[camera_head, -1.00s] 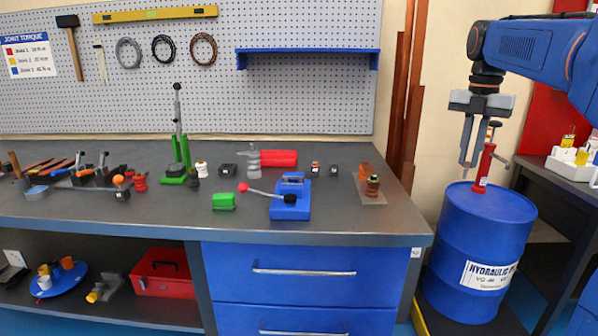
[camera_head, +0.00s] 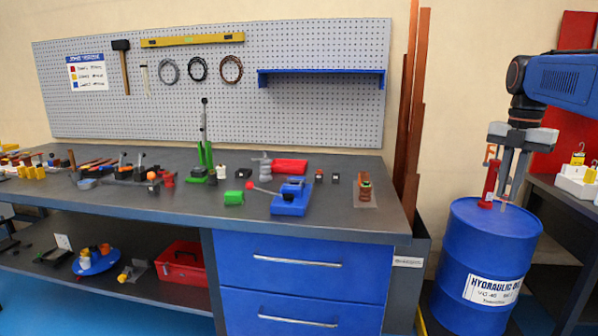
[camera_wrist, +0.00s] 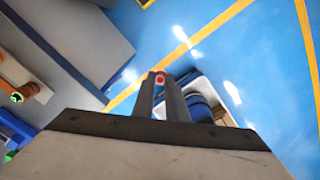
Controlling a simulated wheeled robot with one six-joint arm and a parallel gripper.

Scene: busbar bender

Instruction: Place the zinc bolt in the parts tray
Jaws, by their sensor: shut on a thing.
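My gripper (camera_head: 503,195) points down at the right in the head view, by the blue oil drum (camera_head: 488,262) and the red hand pump (camera_head: 489,185) on its top. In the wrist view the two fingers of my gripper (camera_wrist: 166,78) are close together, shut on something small. A small red and pale spot shows at the fingertips; I cannot tell whether it is the held thing or lies beyond it. I cannot make out the zinc bolt for sure in any view. I cannot tell which container is the parts tray.
A white bin (camera_head: 577,184) with yellow items stands on the right table. A red toolbox (camera_head: 180,264) is on the lower shelf. Blue floor shows in front.

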